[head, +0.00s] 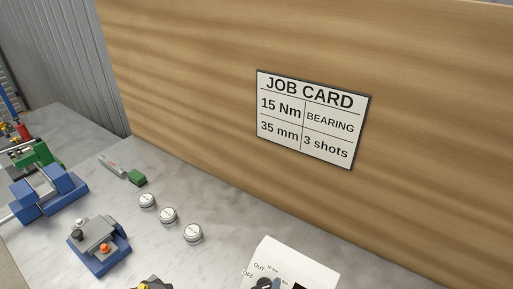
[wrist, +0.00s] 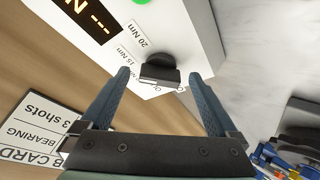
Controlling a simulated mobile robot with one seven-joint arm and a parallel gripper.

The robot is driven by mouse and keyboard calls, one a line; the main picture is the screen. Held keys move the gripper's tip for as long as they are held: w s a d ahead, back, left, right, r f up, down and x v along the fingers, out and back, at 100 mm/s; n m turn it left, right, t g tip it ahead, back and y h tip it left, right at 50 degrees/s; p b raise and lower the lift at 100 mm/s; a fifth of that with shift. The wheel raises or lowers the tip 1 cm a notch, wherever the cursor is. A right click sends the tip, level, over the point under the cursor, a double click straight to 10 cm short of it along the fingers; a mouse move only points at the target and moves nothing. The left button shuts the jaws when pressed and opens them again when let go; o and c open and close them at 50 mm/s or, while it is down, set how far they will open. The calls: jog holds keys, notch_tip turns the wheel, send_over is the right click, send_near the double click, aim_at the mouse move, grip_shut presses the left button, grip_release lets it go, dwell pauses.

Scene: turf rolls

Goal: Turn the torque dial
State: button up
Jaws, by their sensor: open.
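The torque dial (wrist: 160,69) is a black knob on the face of a white box (wrist: 200,22). Labels reading 20 Nm and 15 Nm, with others partly hidden, are beside it. My gripper (wrist: 159,75) is open in the wrist view, its two blue-grey fingers on either side of the dial with a gap on each side. I cannot tell whether the fingertips are level with the knob. In the head view the white box (head: 302,262) is cut off at the bottom edge, with a black knob (head: 264,284) partly in sight; my gripper is not seen there.
A dark display (wrist: 85,15) with orange dashes and a green button are on the box. The job card (head: 313,118) on the wooden board reads 15 Nm, bearing, 35 mm, 3 shots. Three round silver pieces (head: 168,215), a blue vise (head: 48,195) and a blue-based fixture (head: 99,247) stand on the marbled bench.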

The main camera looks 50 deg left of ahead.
jog(key=b+v, duration=0.2)
jog(key=v, duration=1)
jog(key=shift+s+d+r, duration=0.2)
